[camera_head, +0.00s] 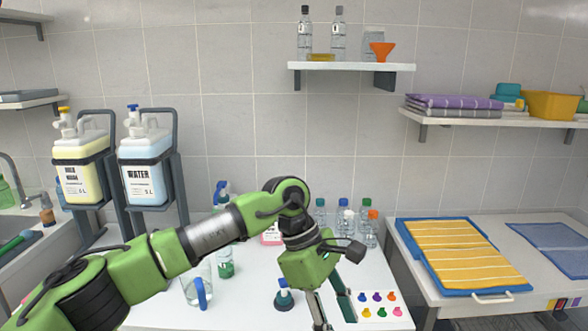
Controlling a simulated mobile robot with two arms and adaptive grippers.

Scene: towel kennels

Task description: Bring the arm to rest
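My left arm (215,233), green with grey and black joints, reaches in from the lower left across the white worktop. Its wrist bends down, and my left gripper (332,312) points downward near the front middle of the worktop. Its two fingers stand apart with a gap between them, and I see nothing held there. The fingertips are close to the bottom edge of the picture. My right gripper is not in view.
Beside the gripper are a small dark bottle (284,296) and a card of coloured pegs (378,306). A beaker (190,291) stands under the arm. Several bottles (345,217) stand behind the wrist. Canisters (146,165) hang at left.

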